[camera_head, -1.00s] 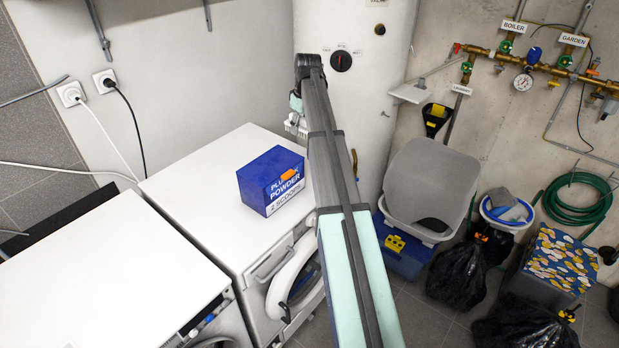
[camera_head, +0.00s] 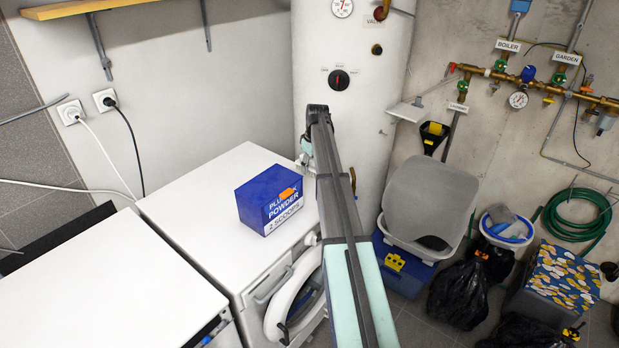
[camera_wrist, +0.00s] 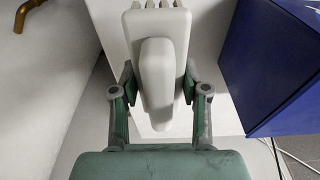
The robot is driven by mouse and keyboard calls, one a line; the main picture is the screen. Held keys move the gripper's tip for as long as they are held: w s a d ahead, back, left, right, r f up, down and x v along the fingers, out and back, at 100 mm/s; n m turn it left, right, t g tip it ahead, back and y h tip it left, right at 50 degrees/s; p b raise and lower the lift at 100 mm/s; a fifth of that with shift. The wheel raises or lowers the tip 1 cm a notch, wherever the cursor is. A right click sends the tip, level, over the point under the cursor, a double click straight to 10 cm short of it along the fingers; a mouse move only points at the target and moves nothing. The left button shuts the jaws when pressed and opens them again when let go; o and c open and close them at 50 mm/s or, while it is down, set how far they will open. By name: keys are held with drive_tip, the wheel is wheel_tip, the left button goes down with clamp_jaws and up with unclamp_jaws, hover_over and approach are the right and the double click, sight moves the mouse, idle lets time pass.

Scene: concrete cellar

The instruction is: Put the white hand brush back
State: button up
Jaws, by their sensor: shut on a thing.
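The white hand brush (camera_wrist: 157,75) is in the wrist view, its pale handle pointing towards my palm and its bristle tufts at the top edge. My gripper (camera_wrist: 158,95) is shut on it, with one green-padded finger on each side. A white surface lies behind and below the brush; I cannot tell whether they touch. In the head view my own arm largely hides the gripper and brush, behind the blue powder box on the white washing machine (camera_head: 190,185).
The blue powder box (camera_head: 270,198) stands close to the gripper and also shows at right in the wrist view (camera_wrist: 270,75). The white boiler tank (camera_head: 350,45) rises behind. A wooden shelf (camera_head: 85,9) is at top left. The left machine top (camera_head: 100,280) is clear.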

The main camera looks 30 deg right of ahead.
sight(308, 186)
drive_tip(key=shift+f+p, duration=0.8)
drive_tip(key=shift+f, duration=2.75)
drive_tip(key=shift+f, duration=0.1)
drive_tip(key=o, duration=1.1)
drive_tip(key=r+b, duration=0.1)
drive_tip(key=r, duration=0.3)
drive_tip(key=s+r+b, duration=0.1)
drive_tip(key=r, duration=0.3)
drive_tip(key=r+b, duration=0.1)
drive_tip(key=r, duration=0.3)
drive_tip(key=shift+s+d+r, duration=0.1)
drive_tip(key=shift+s+d, duration=0.2)
drive_tip(key=shift+s, duration=0.05)
